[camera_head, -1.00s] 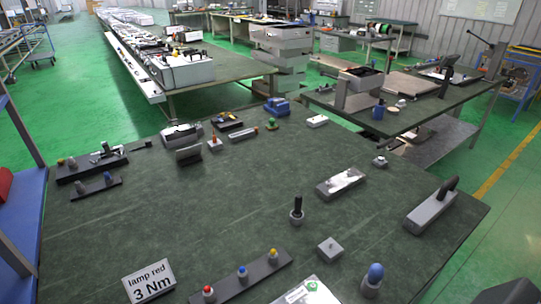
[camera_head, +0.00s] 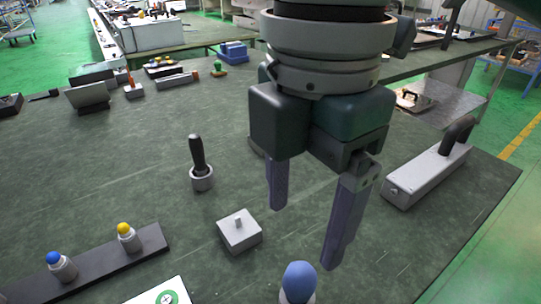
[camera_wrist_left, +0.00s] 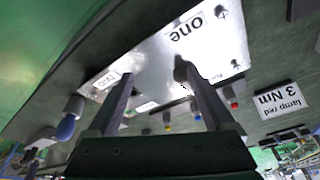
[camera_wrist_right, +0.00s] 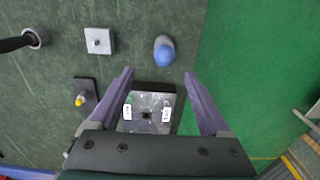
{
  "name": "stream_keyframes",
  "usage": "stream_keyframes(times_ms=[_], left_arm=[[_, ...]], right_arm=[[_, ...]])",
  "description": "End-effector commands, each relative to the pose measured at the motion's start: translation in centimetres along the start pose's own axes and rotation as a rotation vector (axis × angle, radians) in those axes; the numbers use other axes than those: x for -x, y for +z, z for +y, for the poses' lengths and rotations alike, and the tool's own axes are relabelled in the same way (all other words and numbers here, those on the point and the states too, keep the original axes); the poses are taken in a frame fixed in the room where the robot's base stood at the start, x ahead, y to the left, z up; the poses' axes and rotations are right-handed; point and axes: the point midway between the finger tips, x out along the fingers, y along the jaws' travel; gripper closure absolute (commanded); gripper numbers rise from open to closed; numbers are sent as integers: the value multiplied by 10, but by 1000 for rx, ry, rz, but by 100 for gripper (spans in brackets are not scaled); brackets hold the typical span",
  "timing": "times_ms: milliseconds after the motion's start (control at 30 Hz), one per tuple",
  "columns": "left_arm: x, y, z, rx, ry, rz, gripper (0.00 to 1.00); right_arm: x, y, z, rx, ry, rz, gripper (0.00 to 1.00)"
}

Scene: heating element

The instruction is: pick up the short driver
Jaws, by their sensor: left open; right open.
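My right gripper (camera_head: 306,235) is open and empty, hanging above the front right of the table. A black-handled driver (camera_head: 197,152) stands upright in a grey round holder, left of this gripper. A blue-knobbed piece (camera_head: 298,280) stands upright at the front edge, just below the gripper. I cannot tell for certain which is the short driver. In the right wrist view the blue knob (camera_wrist_right: 164,52) lies just beyond and between the open fingers (camera_wrist_right: 158,75), and the black handle (camera_wrist_right: 15,43) is at the far left. My left gripper (camera_wrist_left: 153,72) is open and empty, seen only in its wrist view.
A grey square block (camera_head: 239,232) lies between the driver and the blue-knobbed piece. A black rack (camera_head: 95,265) holds yellow- and blue-topped pieces at front left. A grey box with a black handle (camera_head: 430,175) lies right. A plate marked "one" (camera_wrist_left: 215,45) is under the left gripper.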

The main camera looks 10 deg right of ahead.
Motion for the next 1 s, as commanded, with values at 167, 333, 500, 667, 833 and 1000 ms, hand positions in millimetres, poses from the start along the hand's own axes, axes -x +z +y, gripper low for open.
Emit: stream_keyframes(times_ms=[167, 333, 500, 667, 833, 1000], left_arm=[[-3, 2, -2, -4, -6, 0, 14], [-5, 3, -3, -8, -10, -2, 14], [-5, 3, -3, -8, -10, -2, 14], [-8, 4, -3, -8, -10, -2, 14], [-9, 4, -3, -7, -9, -2, 14], [-8, 4, -2, -2, -5, -2, 14]], right_arm=[[-23, 3, -1, 6, -9, -8, 19], [-43, 2, -1, 5, -5, -7, 19], [-60, 3, -5, 4, -6, -7, 19], [-87, 3, -9, 4, -5, -6, 19], [-98, 4, -9, 6, -2, -7, 19], [-98, 3, -8, 6, -2, -7, 19]])
